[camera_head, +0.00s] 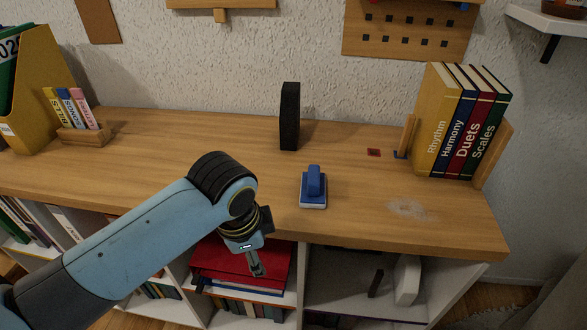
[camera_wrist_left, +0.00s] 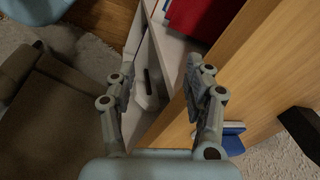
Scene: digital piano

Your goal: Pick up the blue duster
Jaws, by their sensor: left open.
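The blue duster (camera_head: 313,187) stands on the wooden desktop (camera_head: 240,140) near its front edge, with a blue handle on top and a pale underside. In the left wrist view part of the blue duster (camera_wrist_left: 232,137) shows at the right, partly hidden behind a finger. My left gripper (camera_head: 256,268) is open and empty, in front of the desk's front edge, to the left of the duster and lower than it. Its two fingers (camera_wrist_left: 163,80) are spread apart in the left wrist view. My right gripper is not in view.
A black upright block (camera_head: 289,116) stands behind the duster. Books (camera_head: 461,122) between wooden ends stand at the right, and a small book rack (camera_head: 80,128) at the left. A red folder (camera_head: 235,268) lies on the shelf below. The desktop around the duster is clear.

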